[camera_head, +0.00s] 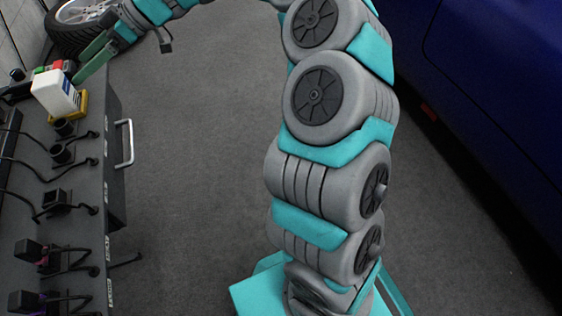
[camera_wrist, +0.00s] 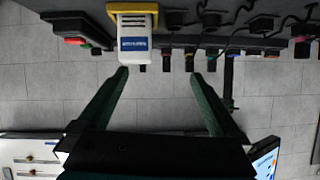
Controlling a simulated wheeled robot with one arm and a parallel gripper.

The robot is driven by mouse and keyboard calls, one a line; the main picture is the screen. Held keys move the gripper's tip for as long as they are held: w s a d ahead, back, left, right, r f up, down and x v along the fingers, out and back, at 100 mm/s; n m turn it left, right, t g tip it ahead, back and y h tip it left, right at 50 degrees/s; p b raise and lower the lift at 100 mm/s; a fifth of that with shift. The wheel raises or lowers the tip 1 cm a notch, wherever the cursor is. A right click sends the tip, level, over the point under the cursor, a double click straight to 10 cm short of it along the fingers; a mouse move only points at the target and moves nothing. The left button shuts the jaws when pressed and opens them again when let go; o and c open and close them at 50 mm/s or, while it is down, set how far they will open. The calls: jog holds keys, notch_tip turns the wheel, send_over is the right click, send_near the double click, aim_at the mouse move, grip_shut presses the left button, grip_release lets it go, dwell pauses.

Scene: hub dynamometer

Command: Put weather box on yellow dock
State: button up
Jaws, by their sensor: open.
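The weather box (camera_head: 55,92) is a white block with a blue label, standing slightly tilted in the head view on the yellow dock (camera_head: 76,115) on top of the dark bench at left. In the wrist view, which looks upside down, the weather box (camera_wrist: 133,30) meets the yellow dock (camera_wrist: 133,7) at its upper end. I cannot tell whether it sits fully flat. My gripper (camera_head: 82,65) is open, with green fingers near the box. In the wrist view my gripper (camera_wrist: 158,75) is empty; the box lies beyond the left fingertip, outside the gap.
A red button (camera_wrist: 75,40) and a green one are beside the dock. Several black plugs with cables (camera_head: 62,155) line the bench (camera_head: 90,215). A silver handle (camera_head: 125,143) sticks out from its side. A wheel (camera_head: 85,15) is behind; a blue car (camera_head: 480,90) stands right. The floor between is clear.

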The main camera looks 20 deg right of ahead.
jog(key=s+d+f+m+g+h, duration=0.1)
jog(key=s+d+m+h, duration=0.15)
jog(key=s, duration=0.55)
jog(key=s+d+f+m+h, duration=0.1)
jog(key=s+d+m+h, duration=0.15)
jog(key=s, duration=0.65)
jog(key=s+d+f+m+h, duration=0.4)
jog(key=s+d+f+m, duration=0.1)
jog(key=s+d, duration=0.6)
jog(key=s+d+f+m+g+h, duration=0.1)
jog(key=s+d+f+m+h, duration=0.2)
jog(key=s+d+f+m, duration=0.3)
jog(key=s+d, duration=0.5)
jog(key=d, duration=0.1)
jog(key=shift+f+m+h, duration=0.2)
jog(key=shift+m+h, duration=0.1)
jog(key=shift+h, duration=0.1)
jog(key=shift+a, duration=0.1)
